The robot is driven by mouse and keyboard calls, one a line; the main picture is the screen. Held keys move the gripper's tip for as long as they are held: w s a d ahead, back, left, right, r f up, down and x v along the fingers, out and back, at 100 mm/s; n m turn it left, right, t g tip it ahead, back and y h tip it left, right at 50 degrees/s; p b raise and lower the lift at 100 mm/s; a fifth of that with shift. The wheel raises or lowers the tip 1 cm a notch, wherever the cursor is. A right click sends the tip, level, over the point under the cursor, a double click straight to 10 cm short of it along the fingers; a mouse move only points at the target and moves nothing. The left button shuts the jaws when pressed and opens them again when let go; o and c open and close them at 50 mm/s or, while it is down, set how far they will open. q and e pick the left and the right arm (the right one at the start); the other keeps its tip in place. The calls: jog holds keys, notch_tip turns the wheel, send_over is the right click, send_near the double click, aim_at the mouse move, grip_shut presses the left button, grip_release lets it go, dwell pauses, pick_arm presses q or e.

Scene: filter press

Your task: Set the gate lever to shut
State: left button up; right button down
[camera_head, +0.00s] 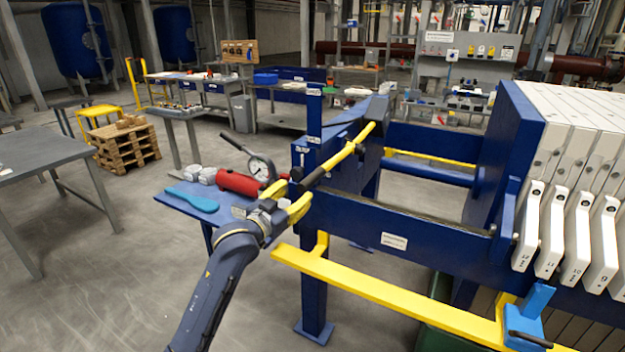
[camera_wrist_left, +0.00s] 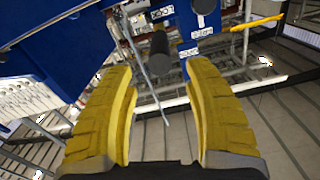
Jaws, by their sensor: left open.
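A lever with a black grip (camera_head: 312,178) and a yellow bar (camera_head: 350,153) lies along the near end of the blue press frame, beside a blue post (camera_head: 313,116) with white labels. In the left wrist view a black round-ended grip (camera_wrist_left: 159,52) stands out by the labelled blue post (camera_wrist_left: 198,20). One label seems to read LOCK. My left gripper (camera_head: 289,197) is open and empty, close to that grip. Its yellow fingers (camera_wrist_left: 162,88) are on either side of the line to the grip, apart from it. No visible label confirms which lever is the gate lever.
A blue side table (camera_head: 195,203) holds a red cylinder (camera_head: 238,183), a gauge (camera_head: 261,168) and a blue-green tool (camera_head: 191,199). A yellow rail (camera_head: 390,298) runs along the front to a blue block (camera_head: 529,315) with a black handle. White filter plates (camera_head: 553,235) stand at right.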

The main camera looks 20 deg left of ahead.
aim_at(313, 178)
pick_arm(q)
jog(key=x, duration=1)
jog(key=shift+w+d, duration=0.1)
jog(key=shift+w, duration=0.25)
jog(key=shift+c, duration=0.5)
grip_shut()
